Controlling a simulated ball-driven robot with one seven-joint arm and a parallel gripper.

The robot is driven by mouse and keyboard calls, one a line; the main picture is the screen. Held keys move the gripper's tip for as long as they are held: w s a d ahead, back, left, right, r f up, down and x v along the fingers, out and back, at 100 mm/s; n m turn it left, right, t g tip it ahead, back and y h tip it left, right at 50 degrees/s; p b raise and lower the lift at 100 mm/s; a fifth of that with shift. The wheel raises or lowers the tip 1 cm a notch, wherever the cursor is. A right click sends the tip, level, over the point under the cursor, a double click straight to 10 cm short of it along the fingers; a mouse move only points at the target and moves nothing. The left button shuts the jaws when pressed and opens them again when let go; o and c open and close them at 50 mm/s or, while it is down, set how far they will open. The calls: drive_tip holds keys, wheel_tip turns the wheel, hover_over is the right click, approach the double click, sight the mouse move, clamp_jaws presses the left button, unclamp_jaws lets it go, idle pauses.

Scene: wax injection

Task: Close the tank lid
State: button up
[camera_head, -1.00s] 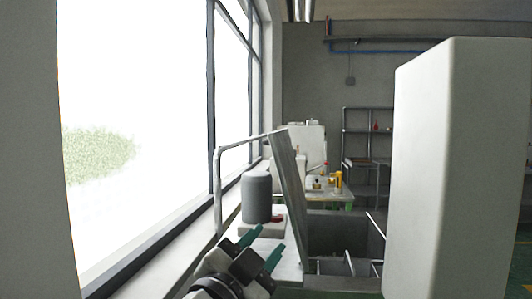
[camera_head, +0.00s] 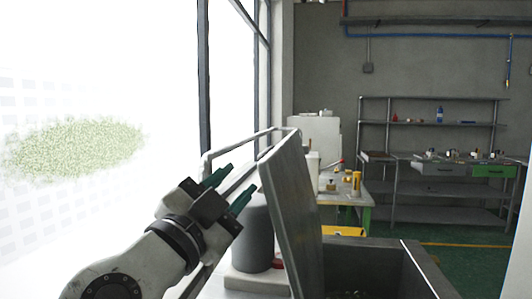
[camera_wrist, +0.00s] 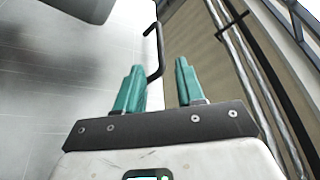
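The tank (camera_head: 420,272) is a grey open box at the lower right in the head view. Its lid (camera_head: 287,215) is a grey panel standing up, tilted, at the tank's left side. A bent metal handle or rail (camera_head: 235,142) runs left from the lid's top edge. My gripper (camera_head: 233,188) is left of the lid, with green fingers apart and nothing between them. In the wrist view my gripper (camera_wrist: 161,85) is also open, and a dark bent bar (camera_wrist: 155,55) lies ahead of and between the fingertips.
A grey cylinder (camera_head: 252,235) stands on a white ledge behind my gripper, left of the lid. The window wall is at the left. A workbench (camera_head: 345,192) with small items and a metal shelf (camera_head: 430,165) stand farther back.

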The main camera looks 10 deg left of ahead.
drive_tip(key=p+x, duration=0.2)
drive_tip(key=x, duration=0.8)
drive_tip(key=shift+w+d+r+p, duration=0.1)
drive_tip(key=shift+w+d+p, duration=0.1)
drive_tip(key=shift+p, duration=0.15)
drive_tip(key=shift+c, duration=0.2)
clamp_jaws()
